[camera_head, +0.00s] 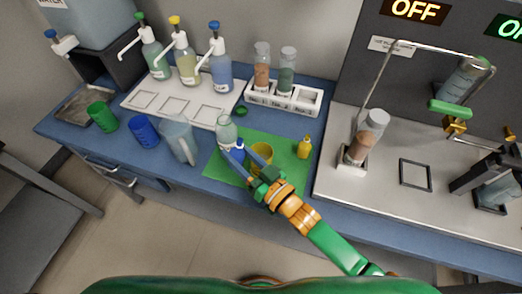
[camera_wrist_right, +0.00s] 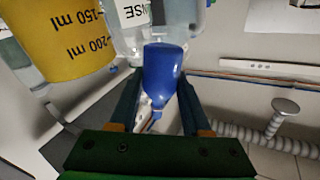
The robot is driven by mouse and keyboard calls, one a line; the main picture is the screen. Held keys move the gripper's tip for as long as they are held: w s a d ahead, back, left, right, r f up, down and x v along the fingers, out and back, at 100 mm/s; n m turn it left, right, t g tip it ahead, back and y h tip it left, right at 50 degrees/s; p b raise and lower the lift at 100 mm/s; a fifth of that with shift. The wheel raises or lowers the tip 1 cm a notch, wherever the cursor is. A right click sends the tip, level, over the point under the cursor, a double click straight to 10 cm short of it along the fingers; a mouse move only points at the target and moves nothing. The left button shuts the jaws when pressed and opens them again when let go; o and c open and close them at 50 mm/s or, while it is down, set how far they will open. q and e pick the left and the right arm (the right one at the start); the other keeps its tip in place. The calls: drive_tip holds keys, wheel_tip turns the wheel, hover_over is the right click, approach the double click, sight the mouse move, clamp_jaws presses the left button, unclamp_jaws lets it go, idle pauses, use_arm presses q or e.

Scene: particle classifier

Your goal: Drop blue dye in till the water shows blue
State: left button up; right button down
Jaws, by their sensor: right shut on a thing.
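My right gripper (camera_head: 238,157) is over the green mat (camera_head: 285,147) in the head view. In the right wrist view it is shut on a small blue dye bottle (camera_wrist_right: 163,72). The bottle's narrow end points to the bottom of that view. In the head view a bit of blue (camera_head: 239,144) shows between the fingers. The yellow cup (camera_head: 262,153) stands on the mat just right of the fingers; its volume marks show in the wrist view (camera_wrist_right: 62,35). What is inside the cup cannot be made out. My left gripper is not in view.
A clear labelled bottle (camera_head: 227,131) stands just behind the gripper. A small yellow bottle (camera_head: 304,147) is on the mat's right. A clear jug (camera_head: 178,140), blue cup (camera_head: 144,131) and green cup (camera_head: 102,117) stand to the left. A white rack (camera_head: 284,97) holds vials behind.

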drive_tip(key=m, duration=0.2)
drive_tip(key=d+r+m+t+b, duration=0.1)
drive_tip(key=m, duration=0.1)
drive_tip(key=w+d+m+b, duration=0.1)
drive_tip(key=m, duration=0.2)
drive_tip(key=shift+w+r+t, duration=0.1)
drive_tip(key=shift+r+t, duration=0.2)
drive_tip(key=shift+t, duration=0.1)
drive_tip(key=shift+a+f+m+b, duration=0.15)
drive_tip(key=shift+f+m+b, duration=0.25)
drive_tip(key=shift+m+b, duration=0.45)
idle(1.6)
drive_tip(key=shift+s+a+r+m+t+h, duration=0.1)
drive_tip(key=shift+r+m+t+h, duration=0.15)
drive_tip(key=shift+m, duration=0.35)
drive_tip(key=shift+s+r+m+t+h, duration=0.15)
drive_tip(key=shift+m+t, duration=0.1)
drive_tip(key=shift+m, duration=0.3)
idle(1.4)
drive_tip(key=shift+f+m+b, duration=0.35)
drive_tip(key=shift+m, duration=0.45)
idle(1.1)
